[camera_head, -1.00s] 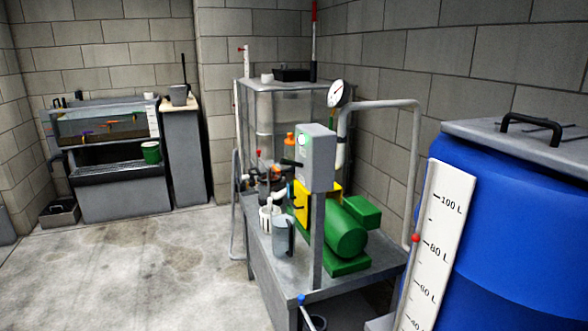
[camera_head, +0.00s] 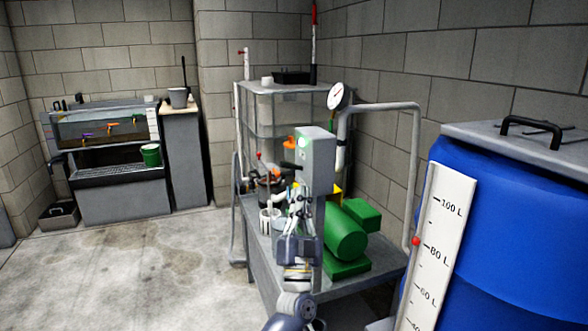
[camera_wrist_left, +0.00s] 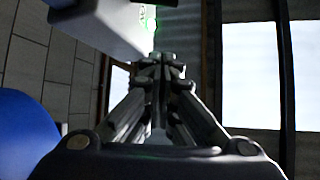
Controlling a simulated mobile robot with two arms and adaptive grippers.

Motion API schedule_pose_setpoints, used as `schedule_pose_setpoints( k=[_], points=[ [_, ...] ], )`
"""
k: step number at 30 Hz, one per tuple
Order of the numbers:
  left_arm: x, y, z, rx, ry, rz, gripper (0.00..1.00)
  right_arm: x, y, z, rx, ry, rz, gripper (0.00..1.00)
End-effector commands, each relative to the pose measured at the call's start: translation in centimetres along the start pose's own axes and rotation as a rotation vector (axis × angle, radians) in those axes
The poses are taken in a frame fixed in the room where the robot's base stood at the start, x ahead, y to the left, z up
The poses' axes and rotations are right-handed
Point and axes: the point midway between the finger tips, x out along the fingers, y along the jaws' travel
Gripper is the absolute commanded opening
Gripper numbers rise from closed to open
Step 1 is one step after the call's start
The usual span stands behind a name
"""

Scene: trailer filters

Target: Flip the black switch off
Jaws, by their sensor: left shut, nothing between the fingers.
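A grey control box (camera_head: 319,160) with a lit green-white indicator (camera_head: 303,142) stands on a post at the front of the pump bench. A small black lever (camera_head: 289,166), which looks like the switch, sticks out from the box's left side. My left gripper (camera_head: 300,192) is just below the box, pointing up, with its fingers shut and empty. I cannot tell whether it touches the lever. The left wrist view shows the shut fingers (camera_wrist_left: 162,62) beside the box (camera_wrist_left: 105,25), with a green glow at its edge. The lever is not clear there. My right gripper is not in view.
A green pump motor (camera_head: 345,236) sits on the metal bench (camera_head: 350,282) right of my arm. A white strainer cup (camera_head: 268,222) stands to the left. A blue barrel (camera_head: 515,220) with a litre scale fills the right side. Concrete floor is open at left.

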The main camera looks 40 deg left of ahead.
Motion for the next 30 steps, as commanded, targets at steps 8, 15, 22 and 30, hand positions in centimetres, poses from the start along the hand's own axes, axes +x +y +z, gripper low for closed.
schedule_pose_setpoints(
  k=[8, 15, 22, 30],
  points=[
    [0.0, 0.0, 0.0, 0.000, 0.001, 0.001, 0.00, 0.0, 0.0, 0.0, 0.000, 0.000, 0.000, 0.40],
    [2.4, 0.0, -0.1, 0.001, 0.004, 0.000, 0.00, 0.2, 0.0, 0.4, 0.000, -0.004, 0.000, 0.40],
    [7.3, 0.0, -0.2, 0.000, 0.005, 0.000, 0.00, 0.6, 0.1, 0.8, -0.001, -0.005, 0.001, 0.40],
    [9.2, 0.2, 1.9, 0.003, 0.001, 0.006, 0.00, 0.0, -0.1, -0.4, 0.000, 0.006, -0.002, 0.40]
  ],
)
